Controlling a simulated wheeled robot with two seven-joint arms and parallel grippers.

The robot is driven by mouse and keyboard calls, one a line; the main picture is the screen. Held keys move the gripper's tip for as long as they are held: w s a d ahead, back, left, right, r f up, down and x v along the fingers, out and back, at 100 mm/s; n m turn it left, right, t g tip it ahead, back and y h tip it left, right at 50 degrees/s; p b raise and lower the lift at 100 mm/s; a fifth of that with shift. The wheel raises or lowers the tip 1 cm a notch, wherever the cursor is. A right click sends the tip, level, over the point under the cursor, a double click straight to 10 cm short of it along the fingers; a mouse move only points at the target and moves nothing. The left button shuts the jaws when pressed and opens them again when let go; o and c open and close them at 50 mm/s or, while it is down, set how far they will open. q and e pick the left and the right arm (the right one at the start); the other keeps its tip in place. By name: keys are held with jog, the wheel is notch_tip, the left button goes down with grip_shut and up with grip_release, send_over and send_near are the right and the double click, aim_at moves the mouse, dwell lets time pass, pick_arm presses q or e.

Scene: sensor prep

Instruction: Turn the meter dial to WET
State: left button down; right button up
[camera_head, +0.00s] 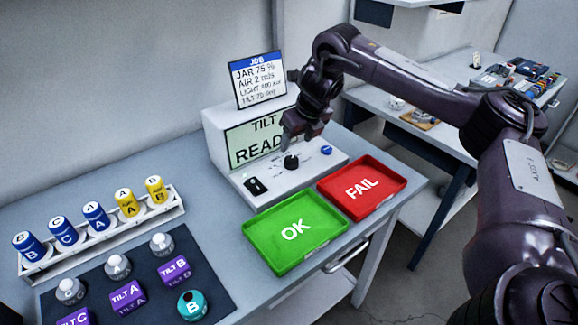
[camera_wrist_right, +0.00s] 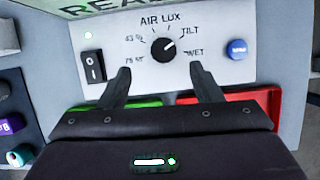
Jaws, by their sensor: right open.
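The meter (camera_head: 222,130) is a white box whose screen reads "TILT" and "READ", partly covered by my arm. Its black dial (camera_head: 291,162) is on the sloped front panel. In the right wrist view the dial (camera_wrist_right: 163,50) has a light pointer mark toward the upper right, at TILT. The WET label (camera_wrist_right: 196,52) is to the dial's right, lower than TILT. My right gripper (camera_wrist_right: 161,72) is open and empty, its two fingers apart below the dial in that view. In the head view the right gripper (camera_head: 301,136) is just above the panel. My left gripper is not in view.
A black rocker switch (camera_wrist_right: 93,66) and a blue button (camera_wrist_right: 237,49) flank the dial. A green OK tray (camera_head: 262,231) and a red FAIL tray (camera_head: 392,172) lie in front. A job card (camera_head: 258,80) stands on the meter. A rack (camera_head: 103,240) of bottles is left.

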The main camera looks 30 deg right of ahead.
aim_at(291, 159)
jog(key=x, duration=0.8)
jog(key=shift+s+d+f, duration=0.15)
jog(key=shift+d, duration=0.1)
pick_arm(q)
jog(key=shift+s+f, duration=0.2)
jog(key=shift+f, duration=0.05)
pick_arm(e)
jog(key=c, duration=1)
pick_arm(q)
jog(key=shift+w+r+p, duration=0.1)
jog(key=shift+p, duration=0.25)
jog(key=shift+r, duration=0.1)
